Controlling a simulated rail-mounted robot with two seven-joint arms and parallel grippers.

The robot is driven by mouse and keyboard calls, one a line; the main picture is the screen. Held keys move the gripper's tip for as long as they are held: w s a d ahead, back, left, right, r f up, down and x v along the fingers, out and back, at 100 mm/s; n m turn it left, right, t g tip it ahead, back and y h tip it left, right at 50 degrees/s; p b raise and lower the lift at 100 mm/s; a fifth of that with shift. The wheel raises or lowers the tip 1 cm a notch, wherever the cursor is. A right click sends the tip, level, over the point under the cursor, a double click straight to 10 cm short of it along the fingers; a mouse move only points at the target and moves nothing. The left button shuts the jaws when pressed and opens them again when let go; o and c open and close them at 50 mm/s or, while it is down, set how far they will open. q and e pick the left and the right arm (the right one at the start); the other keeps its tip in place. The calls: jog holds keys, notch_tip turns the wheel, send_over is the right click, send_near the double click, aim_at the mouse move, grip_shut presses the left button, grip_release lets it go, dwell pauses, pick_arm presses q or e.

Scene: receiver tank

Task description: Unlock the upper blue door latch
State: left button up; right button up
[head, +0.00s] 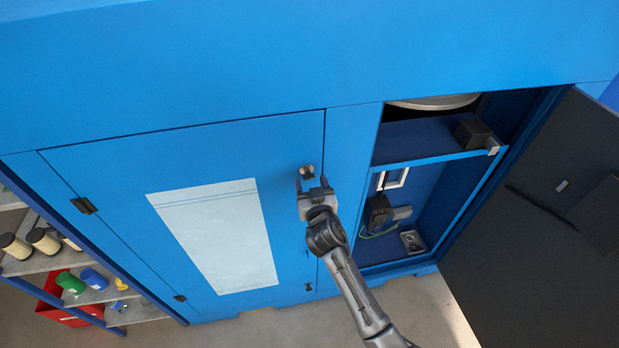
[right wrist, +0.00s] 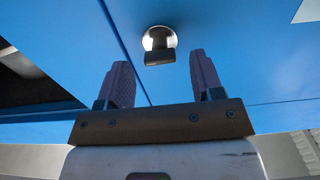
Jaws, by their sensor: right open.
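The upper latch (head: 307,171) sits near the right edge of the closed blue door (head: 110,170). In the right wrist view the latch (right wrist: 159,46) is a dark tab on a bright round base. My right gripper (head: 305,184) is just below the latch in the head view. In the right wrist view its two fingers (right wrist: 160,82) are apart, and the latch shows beyond their tips, between them in the picture. No contact shows. A lower latch (head: 308,287) is on the same door near the floor. My left gripper is not in view.
A dark door (head: 540,230) stands open at the right, beside a compartment with a shelf (head: 430,159) and dark devices. A rack (head: 60,262) with bottles and a red bin (head: 70,312) stands at the left. A light panel (head: 215,235) is on the blue door.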

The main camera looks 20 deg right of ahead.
jog(key=shift+w+d, duration=0.2)
jog(key=shift+w, duration=0.95)
jog(key=c, duration=0.9)
